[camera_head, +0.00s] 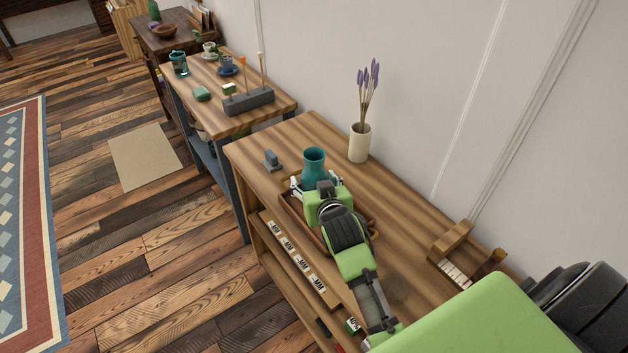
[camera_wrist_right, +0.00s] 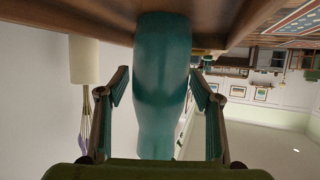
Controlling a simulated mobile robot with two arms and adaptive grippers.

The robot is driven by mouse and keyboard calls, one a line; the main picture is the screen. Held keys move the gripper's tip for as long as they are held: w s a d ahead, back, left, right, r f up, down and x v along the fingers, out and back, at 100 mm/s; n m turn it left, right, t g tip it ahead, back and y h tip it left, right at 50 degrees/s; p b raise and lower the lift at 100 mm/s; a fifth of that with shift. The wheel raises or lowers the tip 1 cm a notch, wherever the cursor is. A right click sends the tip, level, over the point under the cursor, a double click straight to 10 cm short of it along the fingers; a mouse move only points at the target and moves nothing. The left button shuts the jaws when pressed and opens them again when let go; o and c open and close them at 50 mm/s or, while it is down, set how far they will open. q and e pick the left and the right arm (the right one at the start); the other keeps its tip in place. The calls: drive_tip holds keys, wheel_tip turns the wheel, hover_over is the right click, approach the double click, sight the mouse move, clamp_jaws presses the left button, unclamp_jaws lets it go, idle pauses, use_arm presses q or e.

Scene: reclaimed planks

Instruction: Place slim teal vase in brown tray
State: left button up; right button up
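The slim teal vase (camera_head: 314,162) stands upright at the far end of the brown tray (camera_head: 295,212) on the wooden table. Its base is hidden behind my gripper in the head view. My right gripper (camera_head: 318,184) reaches over the tray with its fingers spread on both sides of the vase. In the right wrist view, which is upside down, the vase (camera_wrist_right: 162,85) stands between the fingers (camera_wrist_right: 160,82), with narrow gaps on each side. The vase bottom appears to be within the tray walls, though its contact with the floor is hard to see. My left gripper is not in view.
A cream vase with lavender (camera_head: 359,143) stands behind the tray near the wall. A small grey object (camera_head: 271,161) lies left of the teal vase. A wooden holder (camera_head: 452,245) is at the right.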

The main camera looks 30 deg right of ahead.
drive_tip(key=shift+r, duration=0.1)
drive_tip(key=v, duration=1.2)
idle(0.4)
